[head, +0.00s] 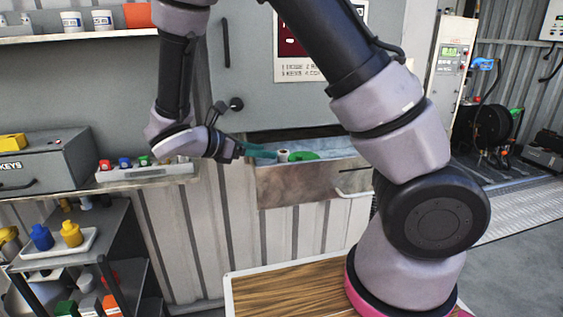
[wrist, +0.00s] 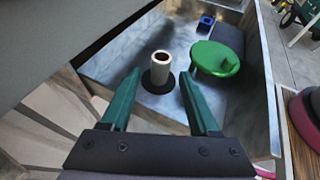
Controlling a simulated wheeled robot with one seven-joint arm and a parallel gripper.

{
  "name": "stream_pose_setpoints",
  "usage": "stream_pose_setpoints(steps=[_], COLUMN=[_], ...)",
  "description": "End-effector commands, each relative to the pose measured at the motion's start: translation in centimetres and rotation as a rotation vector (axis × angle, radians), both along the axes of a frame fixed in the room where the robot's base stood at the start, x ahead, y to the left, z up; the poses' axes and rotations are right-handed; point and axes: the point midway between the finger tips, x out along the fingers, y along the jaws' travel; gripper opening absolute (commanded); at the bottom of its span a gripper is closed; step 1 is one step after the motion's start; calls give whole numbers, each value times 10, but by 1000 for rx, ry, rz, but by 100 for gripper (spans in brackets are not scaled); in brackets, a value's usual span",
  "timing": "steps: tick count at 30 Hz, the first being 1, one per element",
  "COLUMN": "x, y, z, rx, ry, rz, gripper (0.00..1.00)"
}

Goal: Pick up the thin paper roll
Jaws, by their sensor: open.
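The thin paper roll (wrist: 160,70) is a small cream-white tube with a dark hollow top. It stands upright on a black round base inside an open metal drawer. In the head view the roll (head: 283,155) shows small at the drawer's opening. My gripper (wrist: 163,88) has two green fingers spread apart, with the roll between and slightly beyond their tips in the wrist view. The fingers do not appear to touch it. In the head view my gripper (head: 262,151) reaches toward the roll from the left. The gap between fingertips and roll is hard to judge.
The open drawer (head: 300,185) hangs below a grey cabinet (head: 245,60). A green round object (wrist: 214,58) lies right of the roll, with a small blue item (wrist: 206,22) behind it. The drawer's metal walls surround the roll. A shelf (head: 140,172) with coloured items is at left.

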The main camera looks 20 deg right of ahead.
Motion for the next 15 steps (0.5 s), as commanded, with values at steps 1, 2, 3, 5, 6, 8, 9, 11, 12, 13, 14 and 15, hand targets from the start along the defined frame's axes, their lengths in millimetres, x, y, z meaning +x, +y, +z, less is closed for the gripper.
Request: stream_pose_setpoints(steps=[1,2,3,5,6,8,9,11,12,13,14,15], x=[2,2,3,5,7,10,14,18,20,21,22,24], y=[-5,-6,-8,-12,-15,-23,-28,-36,-41,-44,-47,-49], z=[-2,-3,-4,-5,-6,-9,-11,-15,-17,-18,-20,-21], rx=[0,1,1,1,1,1,1,2,1,1,0,1], ry=[0,0,0,0,1,1,0,1,1,1,1,0], rz=[-1,0,0,-1,-1,-4,-4,-4,-3,-3,-3,-2], gripper=[62,62,62,62,62,62,62,62,62,62,62,62])
